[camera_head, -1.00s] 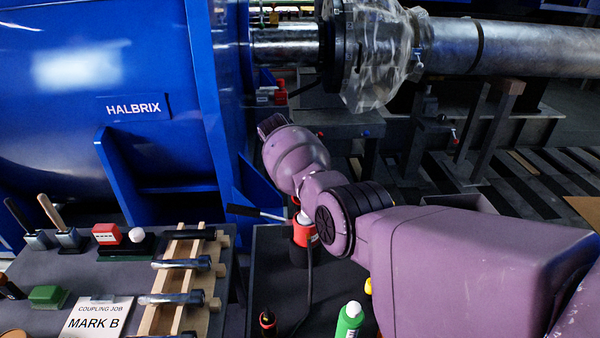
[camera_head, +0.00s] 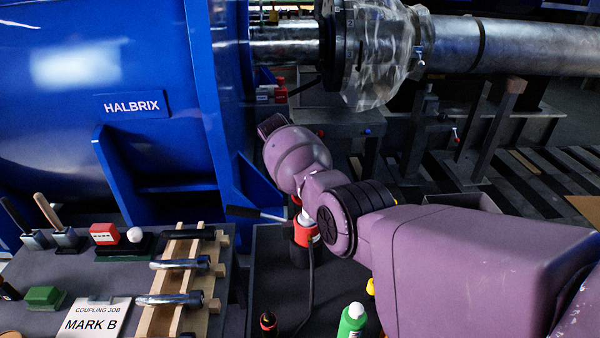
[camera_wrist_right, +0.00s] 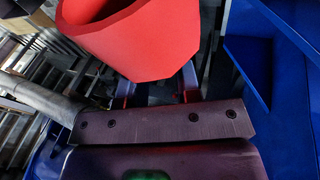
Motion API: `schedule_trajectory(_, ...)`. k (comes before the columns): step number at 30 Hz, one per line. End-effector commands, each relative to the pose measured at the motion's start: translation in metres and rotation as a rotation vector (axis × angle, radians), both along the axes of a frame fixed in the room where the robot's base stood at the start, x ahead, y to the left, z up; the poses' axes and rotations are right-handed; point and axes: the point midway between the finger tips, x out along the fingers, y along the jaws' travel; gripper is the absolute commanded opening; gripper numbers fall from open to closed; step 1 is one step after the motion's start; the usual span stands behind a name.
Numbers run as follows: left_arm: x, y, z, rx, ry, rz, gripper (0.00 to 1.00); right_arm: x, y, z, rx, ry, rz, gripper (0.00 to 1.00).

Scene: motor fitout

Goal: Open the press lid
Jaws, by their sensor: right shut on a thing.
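In the right wrist view a large red faceted part (camera_wrist_right: 135,40) fills the top, and the two fingers of my right gripper (camera_wrist_right: 158,90) reach up to its lower edge. The gripper is shut on this part; the contact itself is partly hidden by it. In the head view my right arm comes in from the right and ends beside the blue HALBRIX housing (camera_head: 90,80). The fingers and the red part cannot be made out there, and I cannot tell which thing is the press lid. My left gripper is not in view.
A black-and-red device (camera_head: 303,250) with a lever stands below my right forearm. A wrapped pipe flange (camera_head: 375,50) lies behind.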

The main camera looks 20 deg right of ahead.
Motion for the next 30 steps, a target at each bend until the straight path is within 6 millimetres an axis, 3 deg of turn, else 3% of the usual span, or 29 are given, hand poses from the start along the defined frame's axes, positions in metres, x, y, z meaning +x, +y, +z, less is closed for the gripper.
schedule_trajectory(1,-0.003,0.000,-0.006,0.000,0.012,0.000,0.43,-0.003,-0.001,-0.019,0.002,0.019,-0.002,0.00)
schedule_trajectory(9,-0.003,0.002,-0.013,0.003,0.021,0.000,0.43,0.001,-0.003,-0.030,0.001,0.021,-0.002,0.00)
schedule_trajectory(30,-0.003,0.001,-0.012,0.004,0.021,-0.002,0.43,0.003,-0.002,-0.034,0.004,0.023,-0.002,0.00)
